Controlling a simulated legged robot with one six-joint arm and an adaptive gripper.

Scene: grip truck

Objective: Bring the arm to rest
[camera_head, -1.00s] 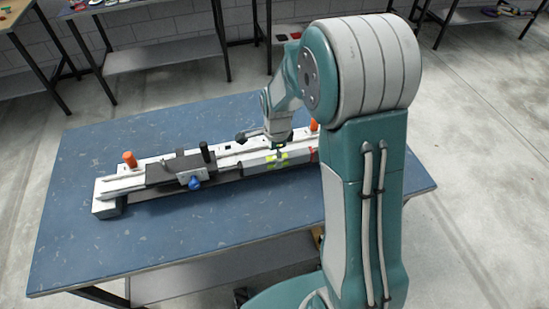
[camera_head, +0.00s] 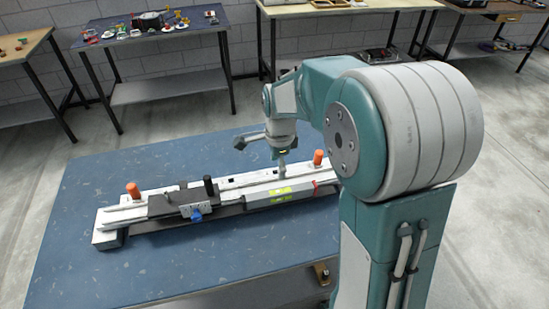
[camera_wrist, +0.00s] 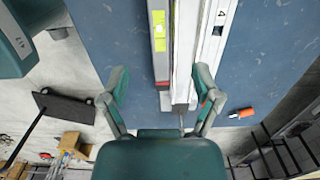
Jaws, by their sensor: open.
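My gripper (camera_head: 268,155) hangs over the back of the blue table, above the right half of a long white rail fixture (camera_head: 232,184). In the wrist view, my gripper (camera_wrist: 160,85) has its two fingers spread wide, with nothing held between them. The rail fixture (camera_wrist: 188,60) runs away from the camera beyond the fingers, apart from them as far as I can tell. My arm is bent, with its large elbow joint at the right of the head view.
The blue table (camera_head: 85,270) has bare surface in front of the fixture. The fixture bears a dark carriage (camera_head: 172,203) with a blue knob, a grey bar with yellow-green labels (camera_head: 280,191) and orange knobs (camera_head: 133,189). Other workbenches (camera_head: 165,30) line the back wall.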

